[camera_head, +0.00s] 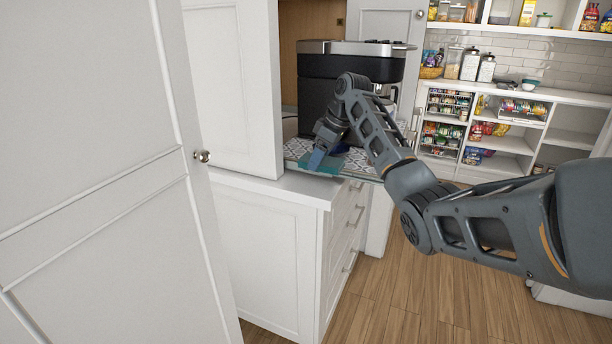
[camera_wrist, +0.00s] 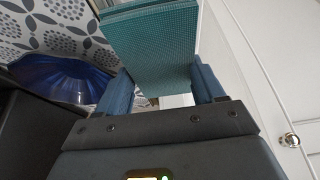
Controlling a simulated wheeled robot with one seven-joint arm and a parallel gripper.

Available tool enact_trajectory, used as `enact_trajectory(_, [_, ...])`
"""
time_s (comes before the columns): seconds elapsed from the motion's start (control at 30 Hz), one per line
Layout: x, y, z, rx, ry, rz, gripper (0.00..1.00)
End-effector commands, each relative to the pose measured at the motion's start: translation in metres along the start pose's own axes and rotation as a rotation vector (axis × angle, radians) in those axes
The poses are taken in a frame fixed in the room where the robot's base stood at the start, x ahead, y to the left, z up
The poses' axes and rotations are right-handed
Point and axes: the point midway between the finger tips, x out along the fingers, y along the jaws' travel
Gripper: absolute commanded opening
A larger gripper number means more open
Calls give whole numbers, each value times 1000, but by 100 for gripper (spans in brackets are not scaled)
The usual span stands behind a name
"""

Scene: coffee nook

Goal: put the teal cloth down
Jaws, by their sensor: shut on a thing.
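The teal cloth (camera_wrist: 155,48) is held between the two fingers of my gripper (camera_wrist: 160,90) in the wrist view. It looks like a folded, flat piece with a fine grid texture. In the head view the cloth (camera_head: 322,165) is low over the front edge of the counter nook, at the patterned surface. My gripper (camera_head: 318,158) points down there, in front of the coffee machine. I cannot tell whether the cloth touches the surface.
A black and silver coffee machine (camera_head: 318,82) stands behind my gripper. A blue glossy bowl-like thing (camera_wrist: 62,80) is beside the gripper on the patterned mat (camera_wrist: 50,28). A white cabinet door (camera_head: 232,85) stands open at left. The white counter (camera_head: 268,187) in front is bare.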

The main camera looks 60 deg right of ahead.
Motion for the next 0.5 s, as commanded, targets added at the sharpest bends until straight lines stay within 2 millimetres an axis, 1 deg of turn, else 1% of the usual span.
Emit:
enact_trajectory(0.03, [7, -7, -6, -2, -1, -2, 44])
enact_trajectory(0.1, [16, -13, -10, 0, -1, -1, 44])
enact_trajectory(0.27, [28, -21, -17, 0, 0, 0, 44])
enact_trajectory(0.37, [35, -22, -16, 1, -1, 0, 44])
enact_trajectory(0.5, [53, -22, -7, 2, -2, -2, 44])
